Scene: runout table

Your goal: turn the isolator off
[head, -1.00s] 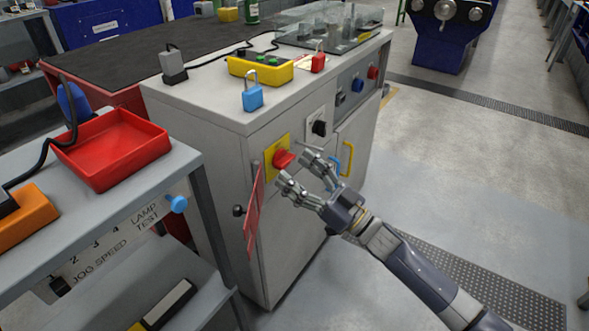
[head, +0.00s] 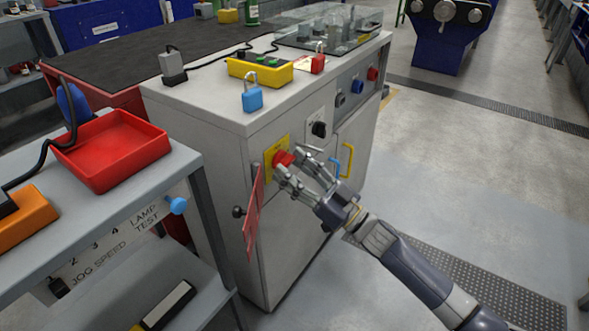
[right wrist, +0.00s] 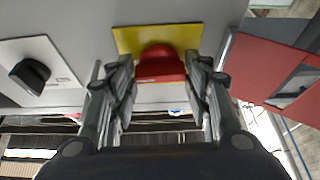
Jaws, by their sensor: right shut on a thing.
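The isolator is a red rotary handle (head: 283,158) on a yellow plate (head: 270,171) on the front of the grey cabinet. My right gripper (head: 290,163) is at the handle, with its fingers on either side of it and shut on it. In the right wrist view the red handle (right wrist: 160,64) sits between the fingertips, in front of the yellow plate (right wrist: 190,36). The fingers hide part of the handle in the head view. My left gripper is not in view.
A black rotary switch (head: 319,129) on a white plate is right of the isolator. A red hinged flap (head: 253,212) stands out at its left. A blue padlock (head: 252,97) and a red padlock (head: 318,62) are on the cabinet top. Open floor lies to the right.

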